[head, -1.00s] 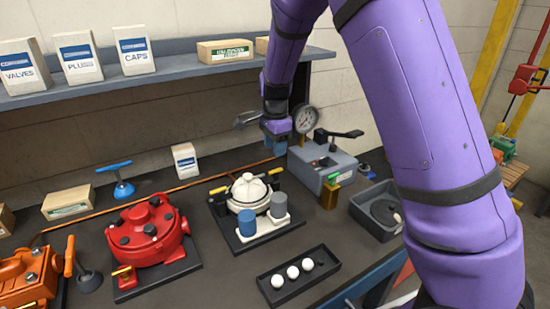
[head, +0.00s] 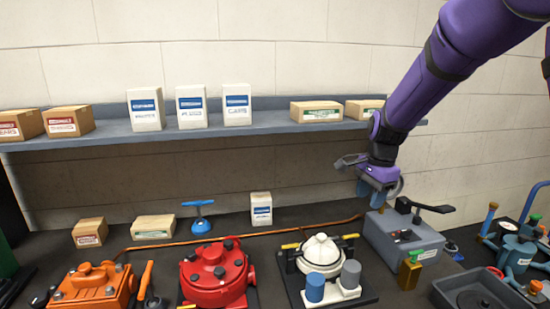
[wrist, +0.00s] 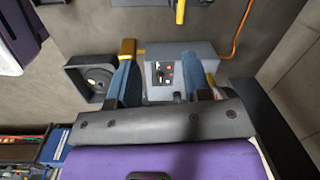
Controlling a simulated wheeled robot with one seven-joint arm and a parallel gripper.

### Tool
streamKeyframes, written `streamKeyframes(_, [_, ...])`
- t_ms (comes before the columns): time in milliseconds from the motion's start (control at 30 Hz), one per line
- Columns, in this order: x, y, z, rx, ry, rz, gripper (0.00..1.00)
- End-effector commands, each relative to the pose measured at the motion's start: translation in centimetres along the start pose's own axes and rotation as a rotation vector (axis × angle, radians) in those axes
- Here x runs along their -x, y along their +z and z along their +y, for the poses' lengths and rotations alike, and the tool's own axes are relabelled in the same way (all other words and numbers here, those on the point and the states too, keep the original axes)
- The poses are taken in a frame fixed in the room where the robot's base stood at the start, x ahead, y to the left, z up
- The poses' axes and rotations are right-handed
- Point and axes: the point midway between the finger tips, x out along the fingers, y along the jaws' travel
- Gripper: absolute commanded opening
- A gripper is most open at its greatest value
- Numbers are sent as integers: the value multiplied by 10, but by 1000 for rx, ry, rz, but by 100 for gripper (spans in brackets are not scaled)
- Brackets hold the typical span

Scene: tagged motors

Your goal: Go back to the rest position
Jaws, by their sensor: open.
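My gripper (head: 378,192) is in front of the wall, over the back left of the grey control box (head: 405,240) in the head view. The wrist view shows its two blue fingers apart and nothing held between them (wrist: 160,75). The same box shows beyond the fingers in the wrist view (wrist: 172,70). My purple arm reaches in from the upper right. Tagged motors stand on the bench: an orange one (head: 95,285), a red one (head: 215,272) and a white-topped one (head: 321,250).
A blue-grey shelf (head: 260,131) with white and brown boxes runs along the wall behind. A blue-handled valve (head: 200,222) and a small white box (head: 261,209) stand on the bench. A dark tray (head: 445,290) lies at the right, and teal equipment (head: 517,255) stands farther right.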

Motion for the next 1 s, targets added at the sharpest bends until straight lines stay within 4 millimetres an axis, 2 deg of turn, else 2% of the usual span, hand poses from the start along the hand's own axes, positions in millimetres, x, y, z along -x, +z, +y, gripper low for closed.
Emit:
streamKeyframes(33, [14, 0, 11, 38, -20, -8, 45])
streamKeyframes(200, [51, 6, 44, 187, -74, -18, 45])
streamKeyframes(500, [106, 20, 109, 459, -163, 19, 45])
streamKeyframes(800, [142, 39, 178, 732, -222, 122, 45])
streamKeyframes(1000, [154, 54, 224, 911, -231, 221, 45])
